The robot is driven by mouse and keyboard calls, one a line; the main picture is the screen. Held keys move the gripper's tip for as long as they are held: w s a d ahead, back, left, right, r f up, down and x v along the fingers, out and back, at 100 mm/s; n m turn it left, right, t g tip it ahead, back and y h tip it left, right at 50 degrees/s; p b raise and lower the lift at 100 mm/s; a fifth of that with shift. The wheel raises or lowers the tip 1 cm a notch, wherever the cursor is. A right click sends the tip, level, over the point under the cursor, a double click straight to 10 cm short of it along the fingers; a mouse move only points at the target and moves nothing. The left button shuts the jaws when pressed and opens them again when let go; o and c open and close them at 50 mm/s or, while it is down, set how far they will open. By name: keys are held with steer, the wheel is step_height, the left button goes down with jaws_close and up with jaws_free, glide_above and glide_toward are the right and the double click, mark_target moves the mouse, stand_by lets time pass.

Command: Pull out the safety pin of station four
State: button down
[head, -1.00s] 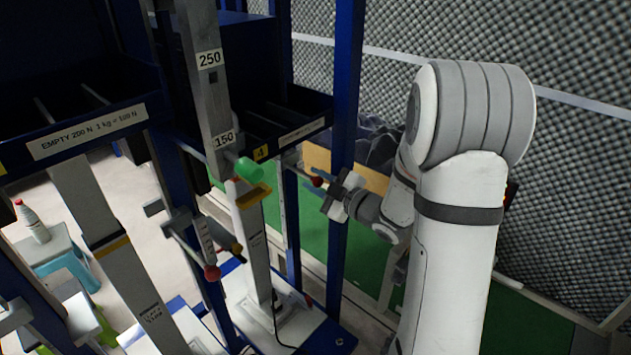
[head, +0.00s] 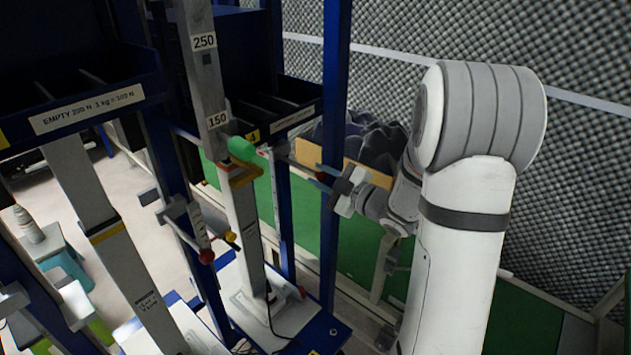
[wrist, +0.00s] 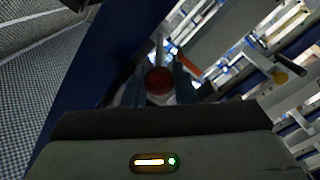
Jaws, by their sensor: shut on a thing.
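The station four rig has a yellow "4" tag (head: 252,137) and a grey column with a green handle (head: 242,148). A red ball knob (head: 322,177), apparently that of the safety pin, is at my gripper's tips, in front of a blue post (head: 333,120). My gripper (head: 327,180) reaches in from the right and is shut on the knob. In the wrist view, the red knob (wrist: 158,80) sits between the two dark fingers (wrist: 158,88). The pin's shaft is mostly hidden; I cannot tell how far it sits in its hole.
A second red knob (head: 206,256) and a yellow-tipped black handle (head: 231,237) are on the neighbouring rig to the left. A board-fronted bin (head: 372,174) of dark foam stands behind my gripper. Blue posts stand close to the gripper; green floor lies behind.

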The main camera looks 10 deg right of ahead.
steer(key=c, duration=1.5)
jaws_free()
steer(key=shift+s, duration=0.1)
steer(key=shift+o, duration=0.2)
steer(key=b+v, duration=0.1)
steer(key=v, duration=0.7)
